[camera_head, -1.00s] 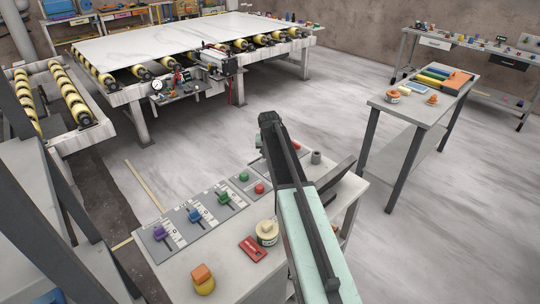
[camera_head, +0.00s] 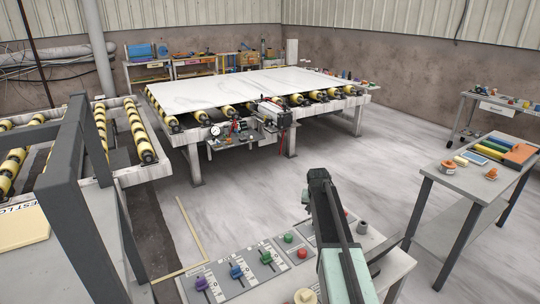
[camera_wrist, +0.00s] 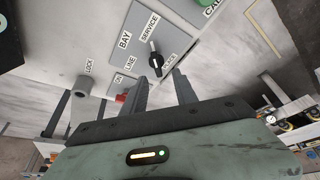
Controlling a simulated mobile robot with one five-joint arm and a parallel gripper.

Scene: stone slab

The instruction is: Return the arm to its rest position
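My arm (camera_head: 335,235) rises from the bottom of the head view, a pale green link and a dark link folded up over the control bench. My gripper (camera_wrist: 159,77) shows in the wrist view as two grey fingers, apart, with nothing held between them. Just beyond the fingertips is a panel with a black rotary switch (camera_wrist: 154,58) and labels such as BAY, SERVICE and LINE. The fingers look apart from the switch, though the exact gap is hard to tell. The gripper's fingers cannot be made out in the head view.
The control bench (camera_head: 225,262) carries purple, blue and green switches and a red button. A stone slab (camera_head: 230,90) lies on a roller table behind. A side table (camera_head: 465,180) with coloured blocks stands at right. Open floor (camera_head: 400,150) lies between.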

